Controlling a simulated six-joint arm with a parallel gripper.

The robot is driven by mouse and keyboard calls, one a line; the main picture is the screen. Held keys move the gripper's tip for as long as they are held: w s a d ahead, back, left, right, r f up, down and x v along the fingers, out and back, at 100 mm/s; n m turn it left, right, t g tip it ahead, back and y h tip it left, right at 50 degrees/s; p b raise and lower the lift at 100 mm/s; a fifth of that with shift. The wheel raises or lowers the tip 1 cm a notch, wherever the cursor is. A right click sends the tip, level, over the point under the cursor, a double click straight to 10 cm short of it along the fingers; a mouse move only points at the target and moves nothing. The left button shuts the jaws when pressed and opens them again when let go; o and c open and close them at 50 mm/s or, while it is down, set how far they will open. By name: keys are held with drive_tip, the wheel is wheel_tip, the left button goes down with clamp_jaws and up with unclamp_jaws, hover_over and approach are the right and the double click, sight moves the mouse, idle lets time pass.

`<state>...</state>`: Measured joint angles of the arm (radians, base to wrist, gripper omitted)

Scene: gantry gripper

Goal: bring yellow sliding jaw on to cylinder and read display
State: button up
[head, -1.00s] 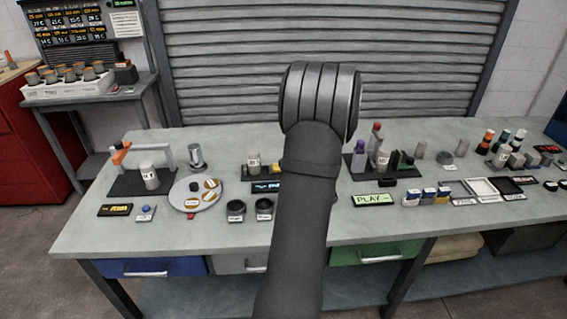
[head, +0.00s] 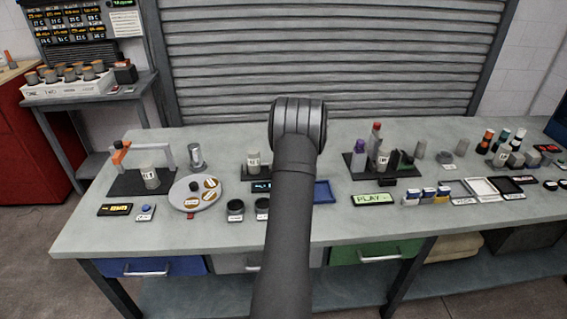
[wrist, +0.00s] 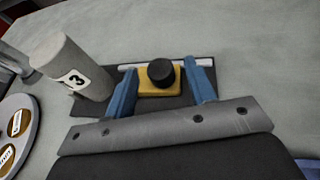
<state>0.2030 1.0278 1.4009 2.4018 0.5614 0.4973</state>
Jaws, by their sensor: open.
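The yellow sliding jaw (wrist: 150,92) carries a black knob (wrist: 161,72) and sits on a dark base with a light rail in the wrist view. My gripper (wrist: 163,75) is open, with one blue finger on each side of the jaw and knob. Whether the fingers touch the jaw I cannot tell. The labelled grey cylinder (wrist: 72,68) stands upright left of the jaw, apart from it. In the head view the cylinder (head: 253,161) stands left of my arm, which hides the jaw. The display (head: 261,187) is partly hidden, its reading not legible.
A blue tray (head: 322,192) lies just right of my arm. A dark stand with purple and red-topped pieces (head: 358,160) is further right.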

drive_tip(key=shift+w+a+f, duration=0.1)
drive_tip(key=shift+w+f, duration=0.1)
drive_tip(key=shift+w, duration=0.25)
clamp_jaws()
drive_tip(key=shift+a, duration=1.9)
unclamp_jaws()
drive_tip(key=shift+s, duration=0.1)
